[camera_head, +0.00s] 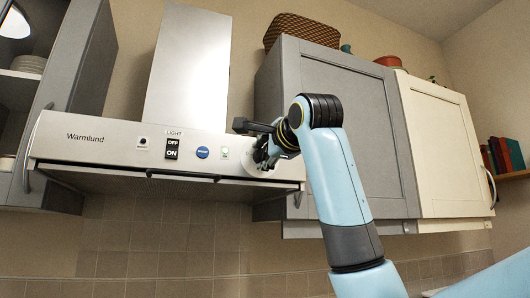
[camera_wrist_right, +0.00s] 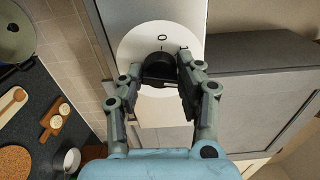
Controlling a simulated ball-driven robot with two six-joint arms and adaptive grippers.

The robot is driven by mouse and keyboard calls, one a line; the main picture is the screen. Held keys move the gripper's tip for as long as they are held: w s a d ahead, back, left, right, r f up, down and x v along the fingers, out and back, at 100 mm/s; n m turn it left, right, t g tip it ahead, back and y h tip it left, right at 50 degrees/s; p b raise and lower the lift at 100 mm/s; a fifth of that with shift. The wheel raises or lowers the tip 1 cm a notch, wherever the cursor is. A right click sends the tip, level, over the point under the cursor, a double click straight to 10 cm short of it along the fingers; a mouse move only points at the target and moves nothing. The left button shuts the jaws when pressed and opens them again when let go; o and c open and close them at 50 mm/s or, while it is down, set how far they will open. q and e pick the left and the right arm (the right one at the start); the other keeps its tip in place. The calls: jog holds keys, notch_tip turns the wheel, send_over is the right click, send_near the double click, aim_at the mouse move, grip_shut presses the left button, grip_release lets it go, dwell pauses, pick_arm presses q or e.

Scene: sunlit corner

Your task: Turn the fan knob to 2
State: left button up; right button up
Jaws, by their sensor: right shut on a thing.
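The range hood (camera_head: 110,140) has a front panel with a light switch, a blue button and a pale round dial plate at its right end. In the right wrist view the white dial plate (camera_wrist_right: 128,47) shows a 0 at its top and a small mark to the right of it. The black fan knob (camera_wrist_right: 158,68) sits at its middle. My right gripper (camera_head: 264,155) is shut on the knob, one finger on each side. The gripper mostly hides the knob in the head view. My left gripper is out of view.
A grey cabinet (camera_head: 350,110) stands right of the hood, close behind my right arm. A cream cabinet (camera_head: 447,145) is further right. An open cabinet door (camera_head: 92,60) is at the left. Below, the wrist view shows a dark counter (camera_wrist_right: 45,150) with a pot and boards.

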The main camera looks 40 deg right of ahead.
jog(key=shift+f+n, duration=0.1)
jog(key=shift+n, duration=0.4)
jog(key=o, duration=1.1)
jog(key=shift+o, duration=0.2)
jog(key=v, duration=1.2)
